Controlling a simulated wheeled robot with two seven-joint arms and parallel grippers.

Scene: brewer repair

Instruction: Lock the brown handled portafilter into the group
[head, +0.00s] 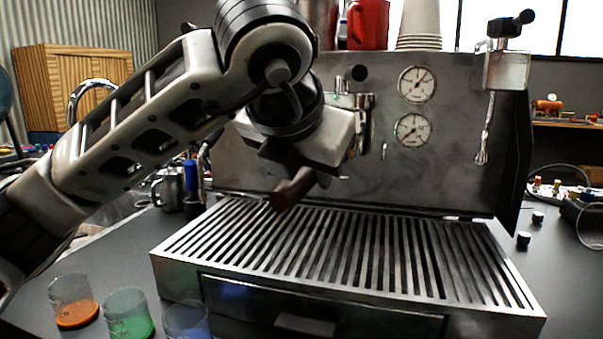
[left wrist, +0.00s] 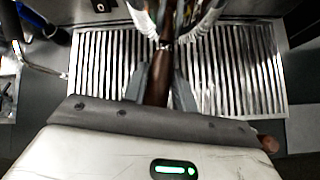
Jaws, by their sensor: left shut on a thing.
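My left gripper (head: 300,172) is shut on the brown handle of the portafilter (head: 289,192), in front of the espresso machine (head: 300,110) and above its drip grate. In the left wrist view the same handle (left wrist: 157,82) runs between the two fingers of the gripper (left wrist: 162,88), toward shiny metal parts at the top edge. The portafilter's metal head is hidden behind my gripper in the head view. Chrome group parts (head: 362,105) show just right of my gripper. I cannot tell whether the head is seated in the group. My right gripper is not in view.
The slatted drip tray (head: 440,265) lies below. Beakers with orange (head: 75,305), green (head: 128,318) and blue liquid stand at the front left. A metal pitcher (head: 171,188) stands left of the machine. A steam wand (head: 484,140) hangs at the right.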

